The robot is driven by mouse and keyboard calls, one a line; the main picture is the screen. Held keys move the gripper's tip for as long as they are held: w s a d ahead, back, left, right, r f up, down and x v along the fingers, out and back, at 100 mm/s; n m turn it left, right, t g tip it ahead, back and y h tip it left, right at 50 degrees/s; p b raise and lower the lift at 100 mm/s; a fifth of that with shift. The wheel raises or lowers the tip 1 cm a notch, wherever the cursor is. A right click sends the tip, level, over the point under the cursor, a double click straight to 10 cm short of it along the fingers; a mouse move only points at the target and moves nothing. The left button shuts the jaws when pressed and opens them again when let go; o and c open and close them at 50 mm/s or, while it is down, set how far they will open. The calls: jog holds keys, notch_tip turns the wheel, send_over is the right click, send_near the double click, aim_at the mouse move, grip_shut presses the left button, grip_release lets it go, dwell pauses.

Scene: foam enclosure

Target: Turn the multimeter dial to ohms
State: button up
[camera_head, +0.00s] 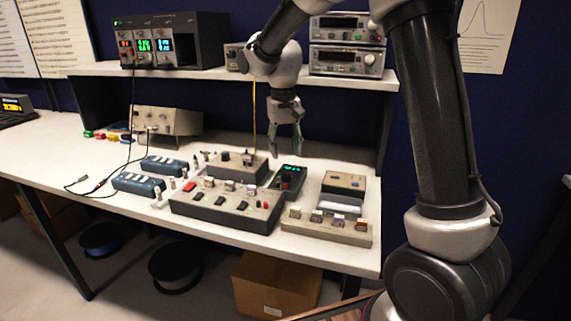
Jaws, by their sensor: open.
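A small dark handheld meter with a lit teal display, seemingly the multimeter (291,171), lies on the bench between two grey boxes. A small reddish mark shows below its display. Its dial is too small to make out, so I cannot tell its setting. My gripper (286,151) points down with its fingers spread and empty. In the picture it hangs just above the meter's display end, apparently without touching it. The exact height is hard to judge from this view.
A grey control box with several switches (221,213) stands in front of the meter, and another grey box (237,167) stands to its left. A beige panel (327,229) with several knobs lies to the right. A shelf (220,69) with instruments runs behind.

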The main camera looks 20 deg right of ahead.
notch_tip(320, 180, up, 4)
jog(key=shift+f, duration=0.1)
dwell(0.4)
jog(key=s+d+r+t, duration=0.1)
jog(key=s+d, duration=0.4)
jog(key=s, duration=0.4)
jog(key=s+d+r+t, duration=0.2)
jog(key=s+d, duration=0.3)
jog(key=s, duration=0.5)
jog(key=s+d+r+t, duration=0.1)
jog(key=s+d, duration=0.4)
jog(key=s, duration=0.5)
jog(key=shift+r+n, duration=0.3)
jog(key=shift+r, duration=0.35)
jog(key=shift+s+d, duration=0.1)
